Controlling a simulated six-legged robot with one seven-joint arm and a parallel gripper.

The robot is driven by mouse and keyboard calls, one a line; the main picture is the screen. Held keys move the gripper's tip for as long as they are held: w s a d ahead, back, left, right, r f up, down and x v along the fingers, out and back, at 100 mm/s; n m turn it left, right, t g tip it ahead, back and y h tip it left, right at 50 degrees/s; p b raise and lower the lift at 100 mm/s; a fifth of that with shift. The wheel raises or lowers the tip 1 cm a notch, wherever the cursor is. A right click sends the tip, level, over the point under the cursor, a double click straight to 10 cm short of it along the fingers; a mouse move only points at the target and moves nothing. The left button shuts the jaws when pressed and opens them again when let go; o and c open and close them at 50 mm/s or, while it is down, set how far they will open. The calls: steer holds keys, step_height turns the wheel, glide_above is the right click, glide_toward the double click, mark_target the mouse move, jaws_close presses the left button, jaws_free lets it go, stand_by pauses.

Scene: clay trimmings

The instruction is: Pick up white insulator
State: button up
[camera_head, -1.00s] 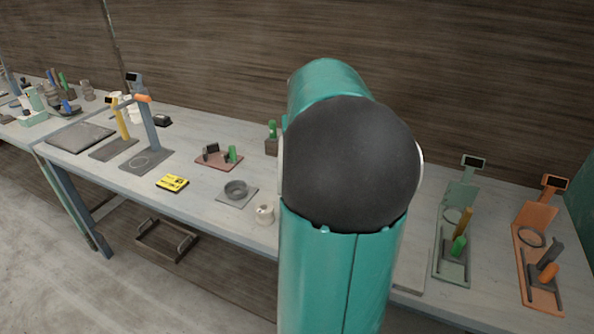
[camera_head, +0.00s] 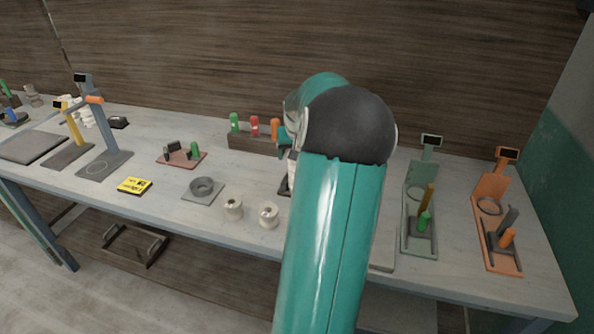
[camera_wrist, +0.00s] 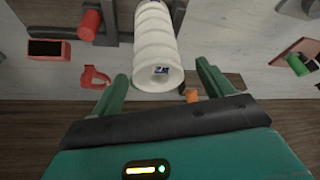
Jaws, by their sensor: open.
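The white insulator (camera_wrist: 156,38) is a ribbed white cylinder with a small blue mark near its end, in the upper middle of the wrist view. My gripper (camera_wrist: 161,72) is open, with one teal finger on each side of the insulator's near end. Gaps show between the fingers and the insulator, and nothing is gripped. In the head view my arm hides most of this spot; a small white part shows beside it (camera_head: 292,170).
A rack (camera_head: 252,143) with green, red and orange pieces stands at the back. Two pale spools (camera_head: 233,209) (camera_head: 269,216) sit near the front edge. Green (camera_head: 418,247) and orange (camera_head: 500,262) stands are on the right. A yellow device (camera_head: 134,186) lies left.

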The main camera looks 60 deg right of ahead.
steer(key=x, duration=0.4)
steer(key=shift+s+a+f, duration=0.1)
steer(key=shift+s+f, duration=0.05)
steer(key=shift+f, duration=0.1)
steer(key=shift+r, duration=0.1)
steer(key=c, duration=1.6)
step_height(320, 180, up, 12)
steer(key=shift+f, duration=0.15)
